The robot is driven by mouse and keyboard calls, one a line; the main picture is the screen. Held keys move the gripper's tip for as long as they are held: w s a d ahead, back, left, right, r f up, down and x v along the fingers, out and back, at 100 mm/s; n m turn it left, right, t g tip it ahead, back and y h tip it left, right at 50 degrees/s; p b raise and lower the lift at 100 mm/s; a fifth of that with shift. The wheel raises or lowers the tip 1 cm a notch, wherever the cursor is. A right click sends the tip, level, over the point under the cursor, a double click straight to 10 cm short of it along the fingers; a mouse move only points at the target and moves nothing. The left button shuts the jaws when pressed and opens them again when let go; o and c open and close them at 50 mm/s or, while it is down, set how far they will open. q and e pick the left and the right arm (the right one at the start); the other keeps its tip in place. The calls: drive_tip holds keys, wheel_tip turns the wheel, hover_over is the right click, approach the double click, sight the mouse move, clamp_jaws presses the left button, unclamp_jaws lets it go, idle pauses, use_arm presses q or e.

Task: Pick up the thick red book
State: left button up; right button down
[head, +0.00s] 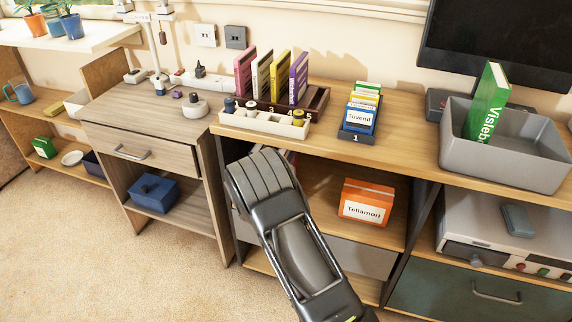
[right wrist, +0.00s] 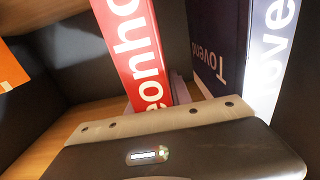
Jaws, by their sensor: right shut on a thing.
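The red book (right wrist: 132,52) stands tilted in the right wrist view, its red spine with white letters "eonho" facing the camera and its top cut off by the frame. My right gripper (right wrist: 168,104) is at the lower end of this spine and shut on the book; its fingertips are mostly hidden. In the head view my right arm reaches into the shelf opening under the wooden counter, and its wrist covers most of the book there.
An orange box (head: 366,203) marked "Tellamori" sits on the shelf to the right. Above, the counter (head: 400,150) carries a book rack, a small file holder and a grey bin (head: 500,150).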

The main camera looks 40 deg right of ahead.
drive_tip(key=shift+r, duration=0.2)
wheel_tip(320, 180, up, 3)
drive_tip(key=shift+r+p, duration=0.2)
drive_tip(key=shift+p, duration=0.5)
drive_tip(key=p+v, duration=0.2)
drive_tip(key=v, duration=1.6)
drive_tip(key=shift+f, duration=0.15)
